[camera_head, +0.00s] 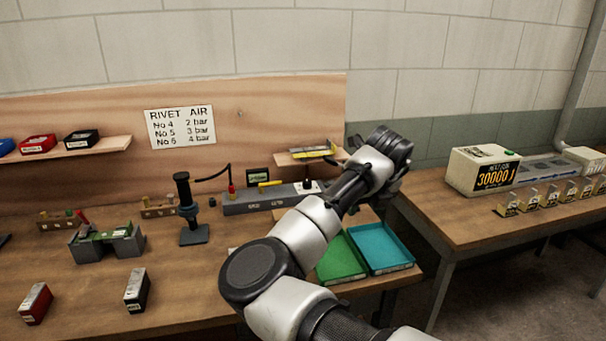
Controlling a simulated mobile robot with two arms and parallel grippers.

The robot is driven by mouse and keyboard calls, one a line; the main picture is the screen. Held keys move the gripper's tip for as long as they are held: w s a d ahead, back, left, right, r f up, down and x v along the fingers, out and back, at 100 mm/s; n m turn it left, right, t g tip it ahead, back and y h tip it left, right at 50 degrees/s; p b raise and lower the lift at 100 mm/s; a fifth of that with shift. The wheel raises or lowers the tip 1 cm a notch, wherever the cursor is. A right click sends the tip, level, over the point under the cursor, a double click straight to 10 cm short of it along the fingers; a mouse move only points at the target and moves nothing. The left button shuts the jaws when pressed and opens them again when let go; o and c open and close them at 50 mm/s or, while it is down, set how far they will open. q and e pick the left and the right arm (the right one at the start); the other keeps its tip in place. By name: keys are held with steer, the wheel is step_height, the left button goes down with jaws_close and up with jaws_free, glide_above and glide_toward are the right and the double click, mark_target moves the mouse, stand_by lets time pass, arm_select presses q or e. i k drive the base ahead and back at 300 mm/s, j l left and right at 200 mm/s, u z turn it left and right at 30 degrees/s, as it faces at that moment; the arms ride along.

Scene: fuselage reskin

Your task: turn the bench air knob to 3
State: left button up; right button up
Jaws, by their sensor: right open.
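The bench air unit (262,201) is a long low grey box on the wooden bench. At its right end is a white plate with a small dark knob (307,184). The knob's setting is too small to read. My right arm reaches in from the bottom, and its dark gripper (345,189) is just right of the knob, apart from it in the picture. The jaws are open, but the fingertips are partly hidden by my own arm. My left gripper is not in view.
A RIVET AIR chart (181,126) on the backboard lists No 4 2 bar, No 5 3 bar, No 6 4 bar. A small shelf (304,158) overhangs behind the knob. A black press (189,209) stands left; green (340,262) and teal (380,247) trays lie right.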

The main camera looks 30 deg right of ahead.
mark_target(307, 184)
steer(key=i+l, duration=0.2)
steer(key=i, duration=0.25)
steer(key=i+l, duration=0.25)
steer(key=i, duration=0.25)
steer(key=i+l, duration=0.2)
steer(key=i, duration=0.25)
